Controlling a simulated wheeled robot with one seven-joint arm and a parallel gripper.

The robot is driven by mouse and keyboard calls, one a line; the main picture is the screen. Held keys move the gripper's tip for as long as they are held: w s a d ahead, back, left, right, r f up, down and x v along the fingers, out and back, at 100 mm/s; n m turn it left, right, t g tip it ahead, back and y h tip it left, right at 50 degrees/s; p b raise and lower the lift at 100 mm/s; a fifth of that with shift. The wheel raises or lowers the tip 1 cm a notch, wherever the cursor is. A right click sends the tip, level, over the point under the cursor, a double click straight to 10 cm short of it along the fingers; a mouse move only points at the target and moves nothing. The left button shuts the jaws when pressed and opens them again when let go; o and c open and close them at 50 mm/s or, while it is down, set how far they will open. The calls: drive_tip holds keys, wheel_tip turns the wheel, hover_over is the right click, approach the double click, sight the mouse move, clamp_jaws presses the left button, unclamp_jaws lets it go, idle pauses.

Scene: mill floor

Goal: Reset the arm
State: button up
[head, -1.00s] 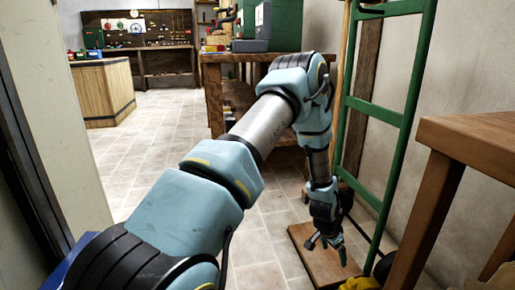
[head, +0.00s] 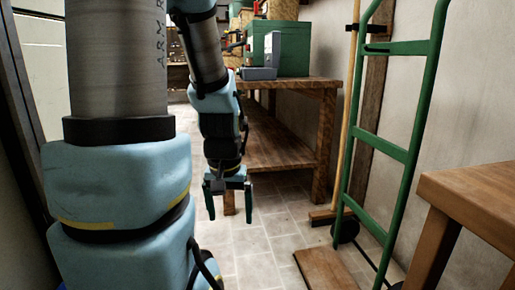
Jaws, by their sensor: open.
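My gripper (head: 229,200) hangs from my raised, folded arm near the middle of the head view. Its two dark green fingers point down and stand apart, open, with nothing between them. It is in front of the wooden workbench with a lower shelf and above the tiled floor. My blue and grey arm links fill much of the left side and hide what is behind them.
A wooden workbench (head: 300,88) carries a green case (head: 280,42) and a grey box. A green hand truck (head: 420,90) and a broom (head: 349,120) lean at the right wall. A wooden table (head: 480,185) stands at right front. Tiled floor (head: 268,240) is clear in the middle.

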wheel_tip(320, 180, up, 38)
drive_tip(key=p, duration=3.8)
drive_tip(key=shift+s+a+r, duration=0.2)
drive_tip(key=shift+s, duration=0.05)
drive_tip(key=shift+c, duration=0.3)
